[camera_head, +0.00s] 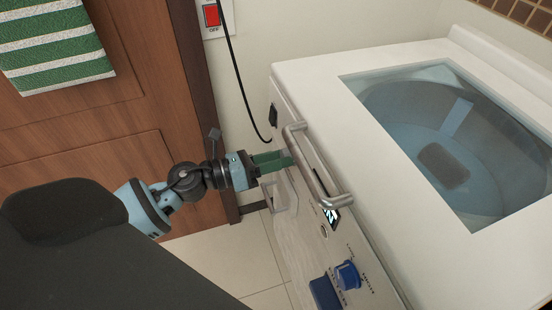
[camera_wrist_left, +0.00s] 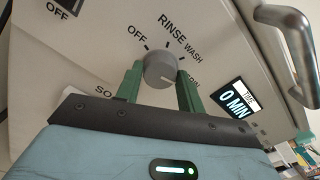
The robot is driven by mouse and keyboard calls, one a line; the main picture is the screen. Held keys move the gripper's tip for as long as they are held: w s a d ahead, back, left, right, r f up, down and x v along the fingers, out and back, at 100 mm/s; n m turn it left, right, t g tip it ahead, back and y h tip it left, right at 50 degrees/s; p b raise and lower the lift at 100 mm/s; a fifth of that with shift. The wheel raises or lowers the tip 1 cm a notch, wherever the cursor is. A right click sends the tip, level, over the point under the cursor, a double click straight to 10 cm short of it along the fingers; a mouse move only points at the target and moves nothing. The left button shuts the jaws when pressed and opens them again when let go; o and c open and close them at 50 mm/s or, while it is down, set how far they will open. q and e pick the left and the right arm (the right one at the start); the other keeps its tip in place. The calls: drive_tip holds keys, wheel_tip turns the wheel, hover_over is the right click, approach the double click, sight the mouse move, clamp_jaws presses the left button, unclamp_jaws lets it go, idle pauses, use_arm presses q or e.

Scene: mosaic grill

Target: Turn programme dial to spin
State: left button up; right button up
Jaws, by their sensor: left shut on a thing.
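The programme dial (camera_wrist_left: 160,68) is a round grey knob on the white front panel of the washing machine (camera_head: 300,75). Labels OFF, RINSE and WASH stand around it; another at its right is partly covered, ending in "IN". A pale mark on the dial seems to point right, toward that covered label, but I cannot tell exactly. My left gripper (camera_head: 284,159) has green fingers, shut on the dial, one on each side, as the left wrist view shows (camera_wrist_left: 160,82). In the head view the fingers hide the dial. My right gripper is not in view.
A metal bar handle (camera_head: 312,165) stands out from the panel close beside my left gripper. A small display (camera_wrist_left: 234,98) reads 0 MIN. A blue knob (camera_head: 347,275) sits further along the panel. A black cable (camera_head: 232,60) hangs by the wall left of the machine.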

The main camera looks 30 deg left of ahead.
use_arm(q)
drive_tip(key=o, duration=1)
drive_tip(key=b+v, duration=0.1)
drive_tip(key=v, duration=0.7)
drive_tip(key=shift+b, duration=0.3)
